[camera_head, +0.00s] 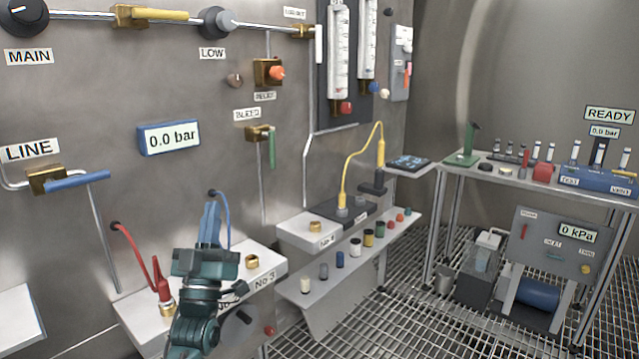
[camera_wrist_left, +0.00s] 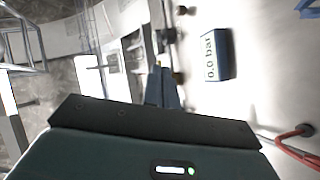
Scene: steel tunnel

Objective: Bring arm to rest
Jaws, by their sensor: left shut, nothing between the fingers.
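My left gripper (camera_head: 210,224) points up in the head view, its two blue fingers together with nothing between them. It is in front of the steel wall and the white shelf labelled No 3 (camera_head: 262,279), which its wrist partly hides. In the left wrist view the closed fingers (camera_wrist_left: 162,88) stand mid-frame, clear of any object that I can make out. My right arm is not in view.
A red hose (camera_head: 135,248) and a blue hose (camera_head: 225,210) hang close by the left gripper. A 0.0 bar display (camera_head: 168,138) and a blue LINE lever (camera_head: 78,181) are on the wall. A bench (camera_head: 540,180) stands right, over open grating floor.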

